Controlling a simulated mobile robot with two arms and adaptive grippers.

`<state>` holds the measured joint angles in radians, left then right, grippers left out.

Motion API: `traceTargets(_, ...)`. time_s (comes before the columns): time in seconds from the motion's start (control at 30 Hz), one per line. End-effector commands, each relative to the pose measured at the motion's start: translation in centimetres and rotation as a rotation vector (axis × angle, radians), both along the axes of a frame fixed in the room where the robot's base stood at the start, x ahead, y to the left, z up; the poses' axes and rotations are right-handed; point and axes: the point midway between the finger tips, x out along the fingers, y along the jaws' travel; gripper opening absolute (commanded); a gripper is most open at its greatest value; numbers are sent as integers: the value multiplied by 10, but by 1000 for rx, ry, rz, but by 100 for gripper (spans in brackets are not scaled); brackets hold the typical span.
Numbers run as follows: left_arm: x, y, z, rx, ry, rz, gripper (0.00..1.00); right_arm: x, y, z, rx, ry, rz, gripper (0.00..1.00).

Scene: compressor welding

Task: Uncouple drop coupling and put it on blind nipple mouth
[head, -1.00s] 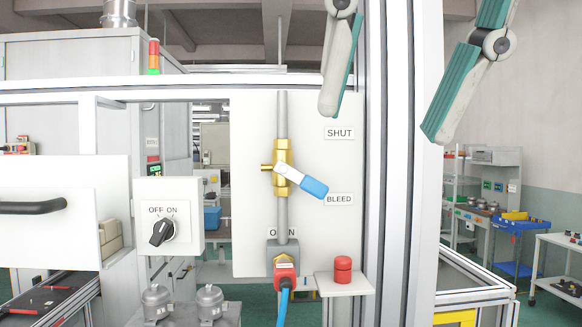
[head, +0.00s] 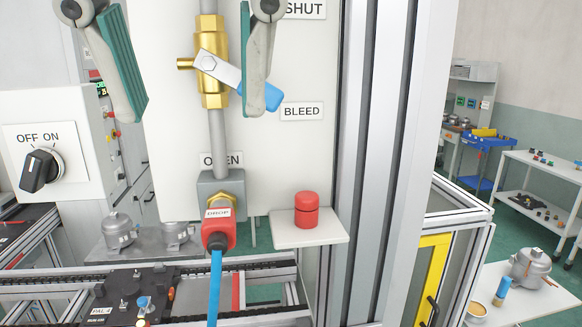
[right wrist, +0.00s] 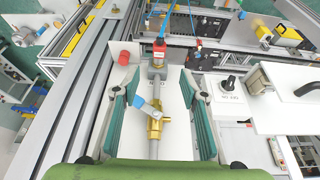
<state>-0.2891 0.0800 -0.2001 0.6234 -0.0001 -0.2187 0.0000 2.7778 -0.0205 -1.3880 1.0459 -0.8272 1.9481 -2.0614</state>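The red drop coupling (head: 218,228), labelled DROP, sits on a brass fitting under a grey block, with a blue hose (head: 215,285) hanging from it. It also shows in the right wrist view (right wrist: 159,51). A red two-part cylinder (head: 307,210), apparently the blind nipple, stands upright on a small shelf (head: 320,234) to its right. My right gripper (head: 195,112) is open and empty, above the coupling, its fingers appearing either side of the brass valve (head: 211,62). One finger partly covers the blue-tipped lever (head: 262,97), which points toward BLEED. My left gripper is not in view.
The valve and pipe are on a white panel with SHUT, BLEED and OPEN labels. An OFF/ON switch (head: 40,168) is at the left. A vertical aluminium post (head: 390,150) stands right of the shelf. A conveyor with a black fixture (head: 135,295) lies below.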

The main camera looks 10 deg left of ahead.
Motion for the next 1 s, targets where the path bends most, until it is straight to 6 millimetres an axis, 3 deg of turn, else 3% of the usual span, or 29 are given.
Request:
traceTargets(0.1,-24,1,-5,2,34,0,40,7,0,-16,-3,0,-1,40)
traceTargets(0.23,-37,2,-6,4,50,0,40,16,3,-38,-3,1,-2,40)
traceTargets(0.37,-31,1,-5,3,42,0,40,26,5,-62,-3,1,-2,40)
traceTargets(0.63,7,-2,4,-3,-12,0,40,42,11,-103,-1,1,-3,40)
traceTargets(1.0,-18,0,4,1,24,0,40,49,13,-122,3,1,-1,40)
